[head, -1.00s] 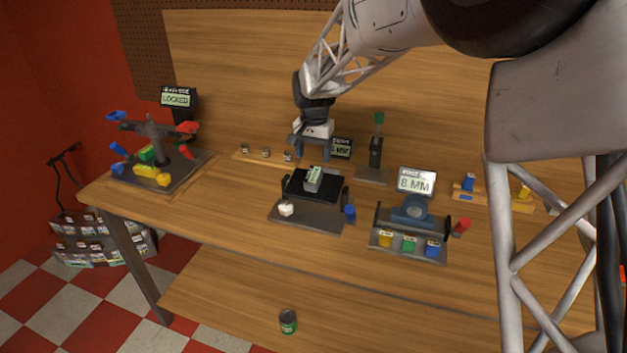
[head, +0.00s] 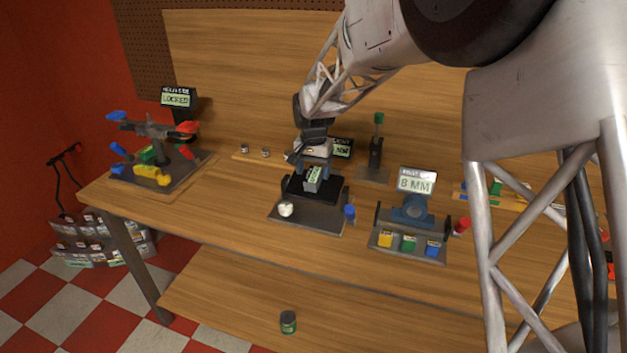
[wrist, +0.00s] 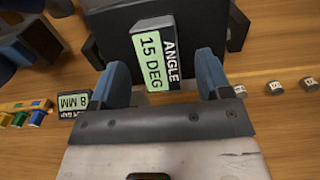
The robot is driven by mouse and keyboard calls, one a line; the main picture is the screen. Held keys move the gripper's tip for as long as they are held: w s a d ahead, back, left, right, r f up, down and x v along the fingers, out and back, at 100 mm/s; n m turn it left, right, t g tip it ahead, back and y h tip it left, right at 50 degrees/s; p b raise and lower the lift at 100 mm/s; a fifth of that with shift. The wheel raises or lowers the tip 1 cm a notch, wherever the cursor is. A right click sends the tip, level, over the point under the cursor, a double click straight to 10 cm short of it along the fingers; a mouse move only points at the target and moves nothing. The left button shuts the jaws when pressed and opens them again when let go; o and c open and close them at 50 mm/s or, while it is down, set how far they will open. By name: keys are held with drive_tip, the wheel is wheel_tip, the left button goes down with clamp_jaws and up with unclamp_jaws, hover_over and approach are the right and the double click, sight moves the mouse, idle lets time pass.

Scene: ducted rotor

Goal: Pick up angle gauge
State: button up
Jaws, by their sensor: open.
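The angle gauge (head: 312,179) is a small block with a pale green display, standing on a black stand (head: 326,190) in the middle of the bench. In the wrist view the gauge (wrist: 152,55) reads "ANGLE 15 DEG". My gripper (head: 309,163) is just above the gauge in the head view. In the wrist view my gripper (wrist: 162,62) is open, with one blue finger on each side of the gauge and gaps between. Whether the fingertips are down to its height cannot be told.
A white knob (head: 286,209) and a blue knob (head: 349,212) are at the stand. The 8 MM display (head: 416,181) stands to the right, a rotor assembly (head: 150,132) to the left. A green-handled post (head: 376,145) is behind right. The front bench edge is clear.

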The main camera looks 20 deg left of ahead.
drive_tip(key=shift+f, duration=0.7)
drive_tip(key=shift+c, duration=0.3)
drive_tip(key=c, duration=1.1)
drive_tip(key=shift+r, duration=0.1)
drive_tip(key=shift+r, duration=0.65)
wheel_tip(320, 180, up, 2)
drive_tip(key=shift+r, duration=0.1)
drive_tip(key=s+d, duration=0.2)
drive_tip(key=s, duration=0.2)
drive_tip(key=s+d+r, duration=0.1)
drive_tip(key=s+d, duration=0.2)
drive_tip(key=s, duration=0.2)
drive_tip(key=s+d, duration=0.3)
drive_tip(key=s, duration=0.1)
drive_tip(key=shift+s+d+r, duration=0.2)
drive_tip(key=shift+s, duration=0.1)
